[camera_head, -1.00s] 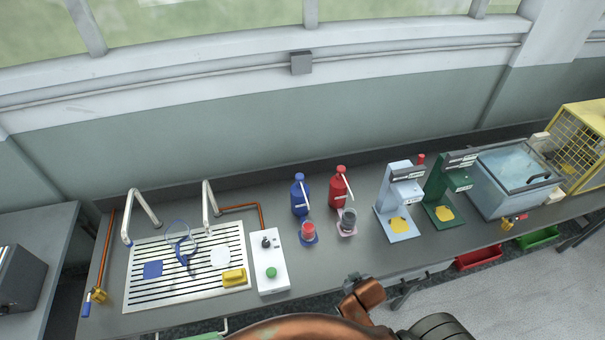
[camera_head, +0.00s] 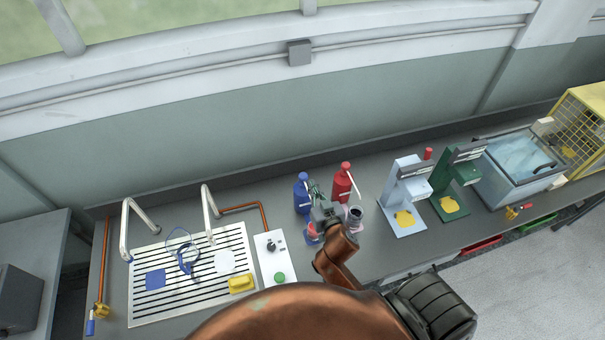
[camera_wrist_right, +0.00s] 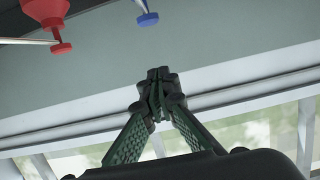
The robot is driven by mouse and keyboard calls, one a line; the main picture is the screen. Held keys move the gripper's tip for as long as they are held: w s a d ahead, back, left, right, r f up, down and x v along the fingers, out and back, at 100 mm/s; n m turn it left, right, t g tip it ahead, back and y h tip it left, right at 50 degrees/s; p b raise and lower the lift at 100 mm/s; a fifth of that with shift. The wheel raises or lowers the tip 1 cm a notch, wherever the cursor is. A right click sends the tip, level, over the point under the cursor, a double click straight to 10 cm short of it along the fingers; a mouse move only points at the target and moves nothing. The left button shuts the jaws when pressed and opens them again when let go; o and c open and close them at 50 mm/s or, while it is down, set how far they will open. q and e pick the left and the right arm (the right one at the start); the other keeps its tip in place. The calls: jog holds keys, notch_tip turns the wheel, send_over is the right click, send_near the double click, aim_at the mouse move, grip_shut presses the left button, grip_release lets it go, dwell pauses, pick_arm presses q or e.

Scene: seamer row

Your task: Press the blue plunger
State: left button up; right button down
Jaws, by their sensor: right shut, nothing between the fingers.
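The blue pump bottle (camera_head: 301,190) stands upright on the grey bench, left of the red pump bottle (camera_head: 343,183). Its blue plunger top (camera_head: 301,176) is visible in the head view. In the right wrist view, which is upside down, the blue plunger (camera_wrist_right: 148,19) is at the top edge, apart from my fingers. My right gripper (camera_head: 314,186) is shut and empty, with its fingertips beside the blue bottle in the head view. It partly covers the bottle's right side and nozzle. The fingertips also show in the right wrist view (camera_wrist_right: 159,77). My left gripper is not in view.
The red plunger (camera_wrist_right: 61,48) is near in the wrist view. Two small cups, one with red contents (camera_head: 311,230) and one dark inside (camera_head: 355,214), stand before the bottles. Light blue (camera_head: 402,185) and green (camera_head: 455,185) stands are right. A white control box (camera_head: 273,262) is left.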

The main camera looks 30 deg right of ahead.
aim_at(305, 177)
jog(key=x, duration=0.2)
jog(key=p+x, duration=0.1)
jog(key=x, duration=0.3)
jog(key=shift+w+d, duration=0.25)
jog(key=shift+d, duration=0.1)
jog(key=p+x, duration=0.1)
jog(key=x, duration=0.2)
jog(key=shift+w+f, duration=0.15)
jog(key=shift+w, duration=0.15)
notch_tip(305, 177, down, 3)
jog(key=shift+s+r, duration=0.1)
jog(key=shift+r, duration=0.05)
jog(key=shift+f, duration=0.7)
pick_arm(q)
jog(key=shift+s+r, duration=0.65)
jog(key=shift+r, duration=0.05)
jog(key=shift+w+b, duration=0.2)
jog(key=shift+b, duration=0.1)
